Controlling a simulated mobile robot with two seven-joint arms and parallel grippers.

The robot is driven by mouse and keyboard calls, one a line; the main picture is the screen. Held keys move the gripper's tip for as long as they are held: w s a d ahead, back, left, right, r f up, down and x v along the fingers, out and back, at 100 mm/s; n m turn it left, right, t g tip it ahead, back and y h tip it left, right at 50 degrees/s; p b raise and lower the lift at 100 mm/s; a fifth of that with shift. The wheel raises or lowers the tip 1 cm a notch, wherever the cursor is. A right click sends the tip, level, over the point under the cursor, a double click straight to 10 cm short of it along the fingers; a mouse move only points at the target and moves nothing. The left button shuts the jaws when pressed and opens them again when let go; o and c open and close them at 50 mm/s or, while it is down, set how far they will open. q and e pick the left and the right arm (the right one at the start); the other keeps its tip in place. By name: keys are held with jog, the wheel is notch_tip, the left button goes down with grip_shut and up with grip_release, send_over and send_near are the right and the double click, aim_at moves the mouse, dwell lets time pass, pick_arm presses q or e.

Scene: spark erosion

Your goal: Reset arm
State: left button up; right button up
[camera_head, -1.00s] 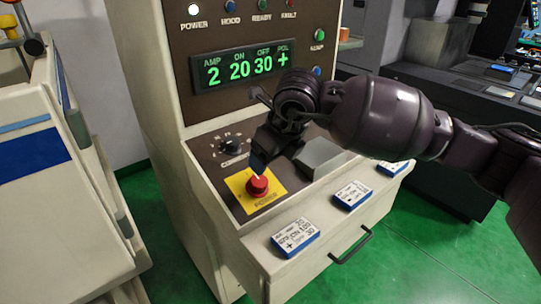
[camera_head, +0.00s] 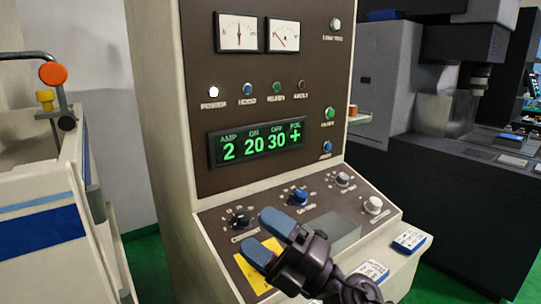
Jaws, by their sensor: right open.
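My right gripper (camera_head: 268,238) is in front of the control cabinet's sloped panel, low in the middle of the head view. Its two blue-grey fingertips are spread apart with nothing between them. It hides part of the yellow plate (camera_head: 250,272), and the red button on that plate is not visible. My right arm comes in from the bottom edge. The left gripper is not in view.
Knobs such as the black one (camera_head: 239,219) and the blue one (camera_head: 299,196) sit on the sloped panel. Blue-edged cards (camera_head: 409,240) lie on the ledge. A dark machine (camera_head: 450,190) stands at right.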

jog(key=w+d+f+m+t+h, duration=0.1)
jog(key=d+f+m+t+h, duration=0.2)
jog(key=d+m+t+h, duration=0.55)
jog(key=w+d+f+m+t+h, duration=0.25)
jog(key=d+f+m+h, duration=0.35)
jog(key=m, duration=0.5)
jog(key=s+d+f+m+g+h, duration=0.4)
jog(key=d+f+m+h, duration=0.3)
jog(key=d+f+h, duration=0.1)
jog(key=s+d+f+m+g, duration=0.25)
jog(key=s+f+g, duration=0.45)
jog(key=s, duration=0.4)
jog(key=s+d+f+m+g, duration=0.2)
jog(key=s+d+f+g, duration=0.2)
jog(key=s+f+g, duration=0.5)
jog(key=w+f+t, duration=0.5)
jog(key=f+t, duration=0.3)
jog(key=t, duration=0.3)
jog(key=shift+f+n+y, duration=0.3)
jog(key=shift+f+y, duration=0.1)
jog(key=shift+y, duration=0.05)
jog(key=shift+a, duration=0.1)
